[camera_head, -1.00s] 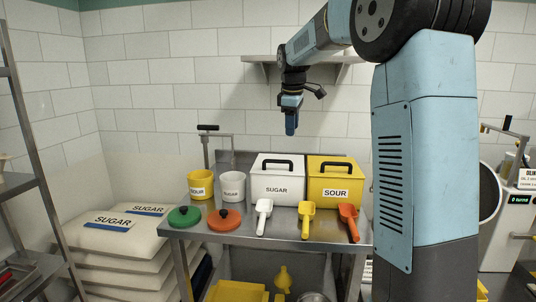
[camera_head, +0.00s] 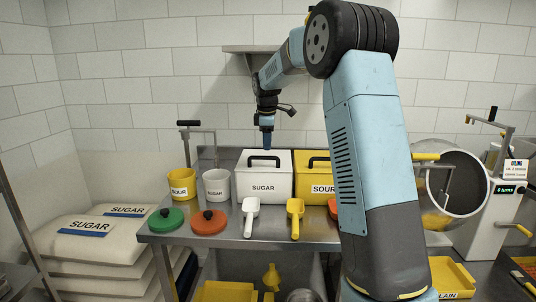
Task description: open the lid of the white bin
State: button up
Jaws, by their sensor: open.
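The white bin (camera_head: 263,187) labelled SUGAR stands on the steel table. Its lid is shut and has a black handle (camera_head: 264,160) on top. My gripper (camera_head: 267,145) points down just above the handle, close to it or in front of the wall behind it; I cannot tell if it touches. The gripper is small in the view and seen edge-on, with nothing held in it.
A yellow SOUR bin (camera_head: 312,181) stands right of the white bin, partly behind my arm. A white scoop (camera_head: 250,216) and a yellow scoop (camera_head: 295,217) lie in front. A white tub (camera_head: 217,185), a yellow tub (camera_head: 182,184) and green (camera_head: 165,219) and orange lids (camera_head: 208,221) sit left.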

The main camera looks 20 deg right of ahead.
jog(key=shift+w+d+f, duration=0.1)
jog(key=shift+w+f, duration=0.05)
jog(key=shift+f, duration=0.8)
jog(key=shift+w+f, duration=0.2)
jog(key=shift+f, duration=0.7)
jog(key=shift+w+d+f, duration=0.1)
jog(key=shift+w+f, duration=0.05)
jog(key=shift+f, duration=0.8)
jog(key=shift+c, duration=0.4)
grip_shut()
